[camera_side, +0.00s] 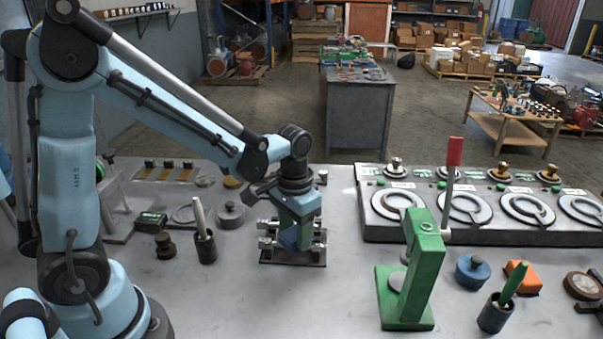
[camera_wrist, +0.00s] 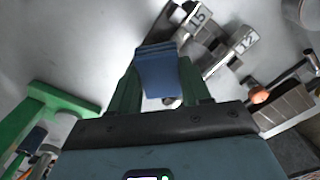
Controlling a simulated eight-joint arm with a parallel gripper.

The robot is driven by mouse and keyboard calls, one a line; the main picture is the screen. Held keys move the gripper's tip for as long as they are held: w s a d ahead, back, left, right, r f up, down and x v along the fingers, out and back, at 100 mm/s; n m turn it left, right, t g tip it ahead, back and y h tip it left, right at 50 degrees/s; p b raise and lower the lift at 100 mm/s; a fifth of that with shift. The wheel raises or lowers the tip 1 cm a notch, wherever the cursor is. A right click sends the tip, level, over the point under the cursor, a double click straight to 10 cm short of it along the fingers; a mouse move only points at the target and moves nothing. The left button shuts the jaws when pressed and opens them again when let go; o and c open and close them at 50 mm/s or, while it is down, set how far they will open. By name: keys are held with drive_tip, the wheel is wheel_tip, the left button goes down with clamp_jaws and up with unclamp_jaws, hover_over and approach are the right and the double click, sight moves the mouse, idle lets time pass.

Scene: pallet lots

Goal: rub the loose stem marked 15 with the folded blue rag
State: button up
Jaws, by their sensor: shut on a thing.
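My gripper (camera_side: 297,236) is shut on the folded blue rag (camera_wrist: 160,76), which sits between its green fingers in the wrist view. The rag also shows in the side view (camera_side: 288,241), low over a dark rack (camera_side: 293,263) holding metal stems. The stem marked 15 (camera_wrist: 198,18) is at the top of the wrist view, just beyond the rag. A stem marked 12 (camera_wrist: 245,42) lies beside it, to the right. The rag and fingers hide part of the rack and stems. I cannot tell whether the rag touches stem 15.
A green press-like stand (camera_side: 428,268) with a red-handled lever stands to the right. Behind it is a long grey panel (camera_side: 470,229) with several round rings. A dark cup with a light-handled tool (camera_side: 206,248) stands left of the rack. Bare tabletop lies in front.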

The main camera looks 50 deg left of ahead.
drive_tip(key=shift+s+a, duration=1.15)
drive_tip(key=shift+s, duration=0.05)
drive_tip(key=shift+r, duration=4.1)
